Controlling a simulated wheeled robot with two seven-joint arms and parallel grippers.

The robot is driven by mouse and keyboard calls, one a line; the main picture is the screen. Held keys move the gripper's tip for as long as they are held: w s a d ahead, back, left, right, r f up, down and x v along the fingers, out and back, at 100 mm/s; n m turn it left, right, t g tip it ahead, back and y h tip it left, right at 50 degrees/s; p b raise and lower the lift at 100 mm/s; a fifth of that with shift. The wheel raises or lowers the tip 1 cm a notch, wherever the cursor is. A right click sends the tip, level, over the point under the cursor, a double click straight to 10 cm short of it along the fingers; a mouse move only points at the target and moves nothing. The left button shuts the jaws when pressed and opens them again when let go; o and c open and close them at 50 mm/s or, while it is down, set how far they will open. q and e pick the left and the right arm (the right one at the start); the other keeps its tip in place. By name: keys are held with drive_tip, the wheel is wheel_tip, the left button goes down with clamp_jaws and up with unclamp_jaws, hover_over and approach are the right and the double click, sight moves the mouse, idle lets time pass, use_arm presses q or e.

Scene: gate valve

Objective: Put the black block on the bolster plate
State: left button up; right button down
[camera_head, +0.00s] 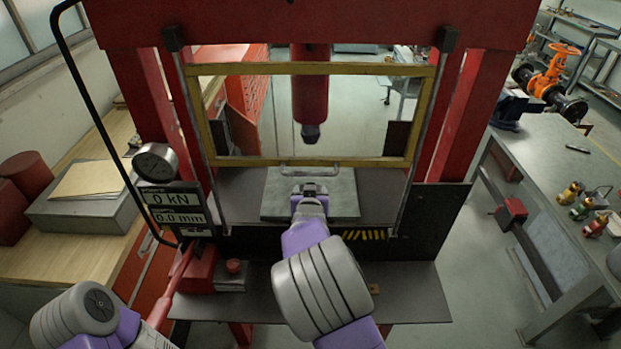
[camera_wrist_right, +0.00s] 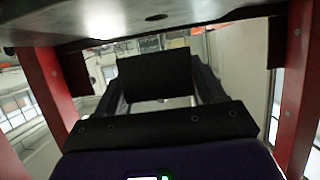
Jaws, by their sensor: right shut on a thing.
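The black block (camera_wrist_right: 155,75) is between the fingers of my right gripper (camera_wrist_right: 157,85) in the right wrist view, which is shut on it. In the head view my right gripper (camera_head: 310,190) reaches into the press, in front of the grey-green bolster plate (camera_head: 345,193). Its tip overlaps the middle of the plate in the picture. The block is hard to make out there, and I cannot tell whether it touches the plate. My left arm shows at the lower left, but its gripper is out of view.
The red press ram (camera_head: 311,90) hangs above the plate. A yellow guard frame (camera_head: 308,68) spans the opening between red columns. A gauge (camera_head: 155,162) and readouts stand at the left. A red lever (camera_head: 170,290) lies near my left arm. A grey bench (camera_head: 560,190) is at right.

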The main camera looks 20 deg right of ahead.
drive_tip(key=r+b+x, duration=0.1)
drive_tip(key=x, duration=1.1)
drive_tip(key=shift+w+r, duration=0.3)
drive_tip(key=shift+w, duration=0.1)
drive_tip(key=shift+d, duration=0.1)
